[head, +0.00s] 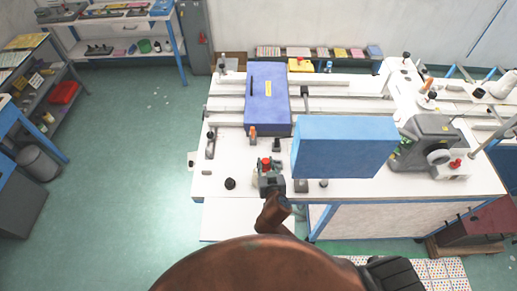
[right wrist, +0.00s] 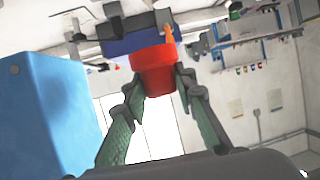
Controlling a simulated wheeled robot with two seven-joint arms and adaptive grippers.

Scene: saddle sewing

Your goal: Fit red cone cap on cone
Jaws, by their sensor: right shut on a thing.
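My right gripper (head: 269,182) is shut on a small red cap (head: 266,162) and holds it over the front part of the white sewing table. In the right wrist view the red cap (right wrist: 154,72) looks like a tapered cup, gripped between my two green-padded fingers (right wrist: 158,90). A small orange upright piece (head: 252,131) stands at the front of the blue-purple block, with a dark piece (head: 276,145) to its right. An orange tip (right wrist: 169,34) shows just behind the cap in the wrist view. I cannot tell which piece is the cone. My left gripper is not in view.
A large light-blue box (head: 343,150) is close to the right of my gripper; it fills the left of the wrist view (right wrist: 42,115). A blue-purple block (head: 266,100) lies behind. A grey machine (head: 430,140) stands at right. The table's front left (head: 212,180) is fairly clear.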

